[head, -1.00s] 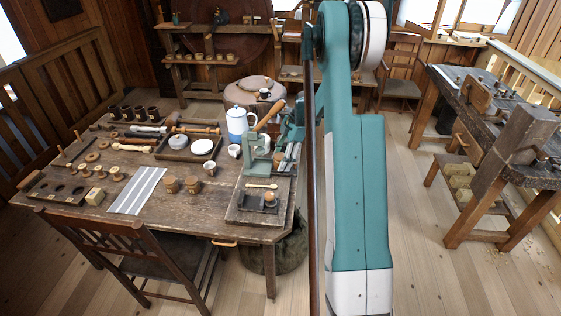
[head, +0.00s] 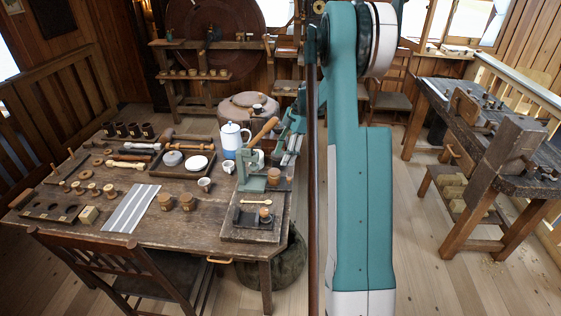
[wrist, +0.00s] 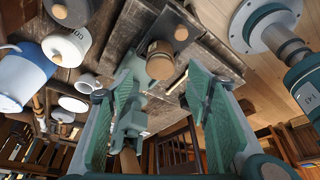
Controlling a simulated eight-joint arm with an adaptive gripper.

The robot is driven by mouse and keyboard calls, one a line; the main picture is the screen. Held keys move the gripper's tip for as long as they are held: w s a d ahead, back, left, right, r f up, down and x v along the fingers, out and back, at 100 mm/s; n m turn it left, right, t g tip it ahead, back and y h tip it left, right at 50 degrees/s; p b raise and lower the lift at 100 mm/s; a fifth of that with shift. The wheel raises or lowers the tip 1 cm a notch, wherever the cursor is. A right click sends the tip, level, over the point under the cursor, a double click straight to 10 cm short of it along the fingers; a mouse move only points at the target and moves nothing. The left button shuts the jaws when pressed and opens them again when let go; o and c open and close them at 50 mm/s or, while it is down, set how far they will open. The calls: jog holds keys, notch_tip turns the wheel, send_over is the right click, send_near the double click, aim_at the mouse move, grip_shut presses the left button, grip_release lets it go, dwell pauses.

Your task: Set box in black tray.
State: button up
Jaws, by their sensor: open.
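A small round wooden box (head: 273,174) stands on a dark base at the far right of the work board, beside the green press. What looks like the same box (wrist: 160,64) is ahead of my gripper in the wrist view, between the finger lines. A low black tray (head: 246,219) lies near the board's front edge; another small turned wooden piece (head: 265,214) stands at its right part. My gripper (wrist: 164,92) is open with nothing between its fingers. In the head view my arm hides most of it.
The green press (head: 250,175) with its wooden handle stands close to the box. A blue-and-white pot (head: 231,138) and white cups stand behind and left. A wooden spoon (head: 256,202) lies between box and tray. Two lidded wooden jars (head: 176,202) stand left of the board.

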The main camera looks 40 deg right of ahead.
jog(key=shift+d+r, duration=0.1)
jog(key=shift+r, duration=0.2)
dwell(0.5)
jog(key=s+a+r+m+h+b, duration=0.2)
jog(key=s+a+r+m, duration=0.2)
jog(key=s+a+r, duration=0.4)
jog(key=s+a+r+m+h+b, duration=0.25)
jog(key=s+a+m+b, duration=0.2)
jog(key=s+a, duration=0.7)
jog(key=s+a+f+m+t+b, duration=0.2)
jog(key=s+a, duration=0.2)
jog(key=a, duration=0.4)
jog(key=s+a+f+m+t+b, duration=0.2)
jog(key=s+a+m+b, duration=0.1)
jog(key=a, duration=0.6)
jog(key=s+a+f+m+t+b, duration=0.2)
jog(key=s+a, duration=0.4)
jog(key=a, duration=0.2)
jog(key=shift+a+f+b, duration=0.15)
jog(key=shift+f+b, duration=0.2)
jog(key=shift+f, duration=0.05)
jog(key=shift+s, duration=0.1)
jog(key=shift+c, duration=0.3)
